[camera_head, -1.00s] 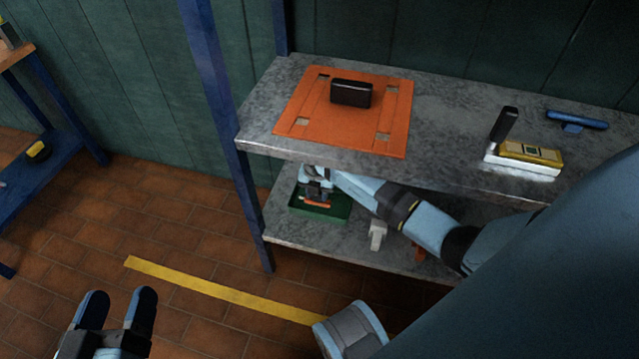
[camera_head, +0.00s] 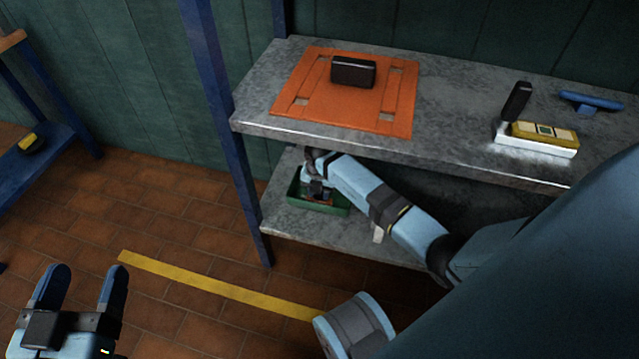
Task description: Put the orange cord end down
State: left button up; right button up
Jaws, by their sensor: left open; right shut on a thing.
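My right arm reaches in under the upper shelf, and its gripper (camera_head: 318,193) is low inside the green tray (camera_head: 338,210) on the lower shelf. It is shut on the orange cord end (camera_head: 320,203), of which only a small sliver shows; the fingers and wrist hide the rest. I cannot tell whether the cord end touches the tray floor. My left gripper (camera_head: 84,285) is open and empty above the floor at the lower left.
The upper grey shelf (camera_head: 450,130) overhangs the tray. It carries an orange plate (camera_head: 345,108) with a black block (camera_head: 353,71), a yellow-and-white device (camera_head: 540,140) and a blue handled tool (camera_head: 591,103). A blue post (camera_head: 240,160) stands left of the tray.

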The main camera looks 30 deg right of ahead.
jog(key=shift+f, duration=0.15)
jog(key=o, duration=0.9)
pick_arm(q)
jog(key=shift+s+f, duration=0.1)
jog(key=shift+f, duration=0.05)
pick_arm(e)
notch_tip(320, 180, up, 4)
jog(key=shift+p, duration=1.15)
notch_tip(320, 180, up, 3)
jog(key=shift+r+p, duration=0.2)
jog(key=shift+p, duration=0.6)
jog(key=shift+r, duration=0.25)
pick_arm(q)
jog(key=s+n, duration=0.1)
jog(key=s+d+n+g, duration=0.1)
jog(key=shift+d+f+n+g+y, duration=0.15)
jog(key=shift+f+n+g+y, duration=0.15)
jog(key=shift+f+y, duration=0.1)
jog(key=shift+w+r, duration=0.1)
jog(key=shift+r, duration=0.15)
